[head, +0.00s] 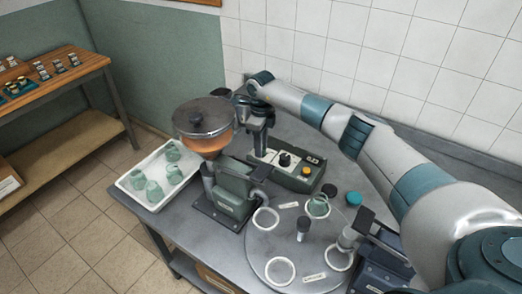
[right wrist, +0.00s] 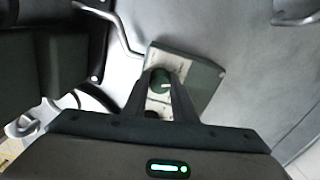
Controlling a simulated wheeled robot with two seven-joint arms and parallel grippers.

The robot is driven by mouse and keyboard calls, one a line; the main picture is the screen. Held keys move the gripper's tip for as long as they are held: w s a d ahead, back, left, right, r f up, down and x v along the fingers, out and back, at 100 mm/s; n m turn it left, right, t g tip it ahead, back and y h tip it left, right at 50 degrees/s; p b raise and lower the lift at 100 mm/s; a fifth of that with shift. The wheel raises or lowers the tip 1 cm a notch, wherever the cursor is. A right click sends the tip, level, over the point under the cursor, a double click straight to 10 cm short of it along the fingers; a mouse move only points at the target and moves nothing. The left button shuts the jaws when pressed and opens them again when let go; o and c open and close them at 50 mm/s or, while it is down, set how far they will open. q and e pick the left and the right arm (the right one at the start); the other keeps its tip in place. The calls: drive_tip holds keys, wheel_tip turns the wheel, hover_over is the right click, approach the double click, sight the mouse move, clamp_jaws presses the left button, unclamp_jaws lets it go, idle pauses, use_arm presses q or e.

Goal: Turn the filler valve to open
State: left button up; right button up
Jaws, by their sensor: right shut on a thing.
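The filler has a round hopper with a grey lid (head: 202,117) and an orange cone, above a grey-green body (head: 234,190). A low green control box (head: 297,178) stands behind it. My right gripper (head: 260,150) reaches down to the left end of this box, partly hidden in the head view. In the right wrist view my right gripper (right wrist: 160,85) is shut on a round green knob (right wrist: 161,80) with a pale mark, on a white plate (right wrist: 177,64). I cannot tell from the mark whether the valve is open. My left gripper is not in view.
A white tray (head: 137,190) with several green jars stands left of the filler. The control box also carries a black knob (head: 285,159) and a yellow button (head: 306,171). A tiled wall is behind.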

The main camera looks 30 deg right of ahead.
drive_tip(key=m+b, duration=0.1)
drive_tip(key=m, duration=0.2)
drive_tip(key=shift+b, duration=0.3)
drive_tip(key=m+b, duration=0.1)
drive_tip(key=m, duration=0.2)
drive_tip(key=shift+d+m+b, duration=0.1)
drive_tip(key=shift+m+b, duration=0.2)
drive_tip(key=shift+b, duration=0.05)
drive_tip(key=m+b, duration=0.1)
drive_tip(key=m, duration=0.2)
drive_tip(key=shift+w, duration=0.1)
drive_tip(key=shift+m+b, duration=0.4)
drive_tip(key=shift+m, duration=1.3)
drive_tip(key=shift+r, duration=0.1)
drive_tip(key=o, duration=1)
drive_tip(key=shift+o, duration=0.2)
